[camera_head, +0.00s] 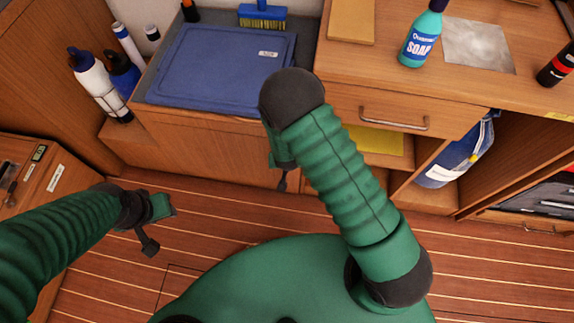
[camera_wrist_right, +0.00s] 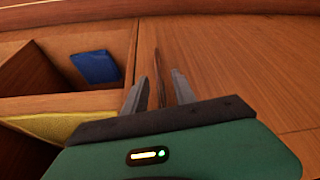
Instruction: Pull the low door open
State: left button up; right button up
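The low door (camera_wrist_right: 235,60) is a plain wooden panel filling the right of the right wrist view. In the head view I take it to be the wooden front (camera_head: 215,155) below the blue lid, partly behind my right arm. My right gripper (camera_wrist_right: 158,92) points at it with its two fingers apart. A narrow dark upright strip (camera_wrist_right: 157,70), a handle or an edge, shows between the fingers with gaps beside it. In the head view my right forearm hides most of that hand. My left gripper (camera_head: 160,208) hangs over the floor, away from the door; its fingers are unclear.
A drawer with a metal handle (camera_head: 393,121) is right of my right arm. A soap bottle (camera_head: 422,38) stands above. The striped floor (camera_head: 210,220) is clear.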

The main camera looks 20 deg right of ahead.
jog(key=x, duration=0.2)
jog(key=shift+w+f, duration=0.15)
jog(key=shift+f, duration=0.1)
grip_shut()
dwell(1.2)
